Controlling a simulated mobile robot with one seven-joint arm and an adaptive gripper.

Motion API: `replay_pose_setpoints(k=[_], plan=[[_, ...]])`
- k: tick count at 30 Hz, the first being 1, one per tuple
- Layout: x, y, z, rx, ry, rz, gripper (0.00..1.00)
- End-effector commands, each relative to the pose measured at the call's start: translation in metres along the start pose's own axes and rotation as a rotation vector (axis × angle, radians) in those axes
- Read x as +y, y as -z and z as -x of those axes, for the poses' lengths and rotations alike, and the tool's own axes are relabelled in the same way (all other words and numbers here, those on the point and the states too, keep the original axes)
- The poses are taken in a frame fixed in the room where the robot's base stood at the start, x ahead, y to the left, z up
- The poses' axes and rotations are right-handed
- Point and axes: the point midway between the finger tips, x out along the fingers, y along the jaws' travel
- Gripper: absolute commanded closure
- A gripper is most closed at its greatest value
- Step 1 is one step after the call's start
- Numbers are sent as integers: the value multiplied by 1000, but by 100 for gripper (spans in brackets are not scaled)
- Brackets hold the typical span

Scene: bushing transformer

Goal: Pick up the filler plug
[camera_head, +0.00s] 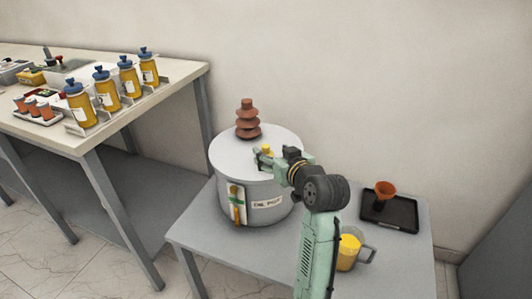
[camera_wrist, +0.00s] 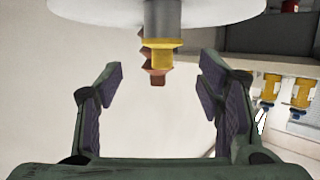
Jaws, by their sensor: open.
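The filler plug (camera_head: 267,149) is a small yellow piece on the grey lid of the transformer tank (camera_head: 232,152). In the wrist view, which looks upside down, the plug (camera_wrist: 166,54) shows a yellow head on a grey neck. My gripper (camera_head: 264,158) is at the lid, right at the plug. In the wrist view my gripper (camera_wrist: 160,80) is open, with one finger on each side of the plug and a visible gap to both. How far the plug reaches between the fingers is hard to tell.
A brown ribbed bushing (camera_head: 248,120) stands on the lid behind the plug. A yellow-filled jug (camera_head: 348,250) and a black tray (camera_head: 402,214) with a brown funnel (camera_head: 385,190) are on the grey table. Yellow bottles (camera_head: 104,90) stand on the left bench.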

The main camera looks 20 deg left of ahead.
Motion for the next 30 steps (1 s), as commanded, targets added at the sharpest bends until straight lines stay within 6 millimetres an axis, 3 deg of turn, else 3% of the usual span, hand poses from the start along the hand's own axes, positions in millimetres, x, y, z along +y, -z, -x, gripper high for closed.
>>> replay_pose_setpoints(k=[10, 19, 30], plan=[[-3, 2, -46, -1, 1, 0, 39], [-3, 1, -50, 1, 0, 1, 40], [-3, 2, -50, 1, 0, 1, 64]])
